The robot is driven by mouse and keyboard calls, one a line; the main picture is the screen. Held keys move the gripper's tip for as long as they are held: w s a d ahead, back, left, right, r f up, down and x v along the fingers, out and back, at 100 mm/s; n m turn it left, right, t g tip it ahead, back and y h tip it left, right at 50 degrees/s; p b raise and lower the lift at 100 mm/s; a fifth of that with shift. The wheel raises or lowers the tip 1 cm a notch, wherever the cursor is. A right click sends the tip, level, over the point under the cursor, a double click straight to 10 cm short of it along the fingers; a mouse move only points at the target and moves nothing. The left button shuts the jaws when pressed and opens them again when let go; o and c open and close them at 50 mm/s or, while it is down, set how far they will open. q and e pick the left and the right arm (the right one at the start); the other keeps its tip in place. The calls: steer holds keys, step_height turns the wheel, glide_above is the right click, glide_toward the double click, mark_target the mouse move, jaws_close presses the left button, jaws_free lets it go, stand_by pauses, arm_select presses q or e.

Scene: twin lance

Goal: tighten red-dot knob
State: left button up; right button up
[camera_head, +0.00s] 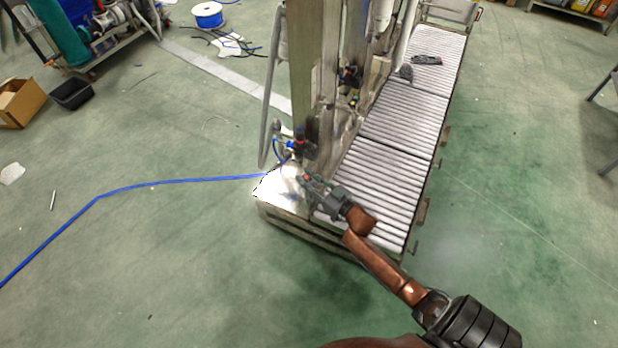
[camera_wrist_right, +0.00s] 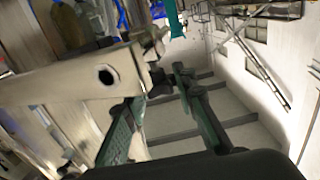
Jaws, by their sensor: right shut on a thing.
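The red-dot knob (camera_head: 306,178) shows as a small red spot at the tips of my right gripper (camera_head: 314,184), low on the metal machine by the near end of the roller conveyor. The right gripper is shut on it; the fingers hide most of the knob. In the right wrist view the two green-padded fingers (camera_wrist_right: 158,86) stand apart around a small dark part beside a pale metal bracket (camera_wrist_right: 75,85) with a hole. No red dot can be made out there. My left gripper is not in view.
The roller conveyor (camera_head: 385,183) runs away to the upper right beside the steel column (camera_head: 308,70). Another valve with a red part (camera_head: 300,143) sits just above the knob. A blue hose (camera_head: 170,183) crosses the floor from the left. Green floor is open on both sides.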

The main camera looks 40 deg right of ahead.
steer(key=o, duration=1.2)
steer(key=shift+c, duration=0.2)
steer(key=shift+s, duration=0.2)
steer(key=s+d, duration=0.1)
steer(key=s, duration=1)
steer(key=shift+s+d, duration=0.25)
steer(key=shift+s, duration=0.05)
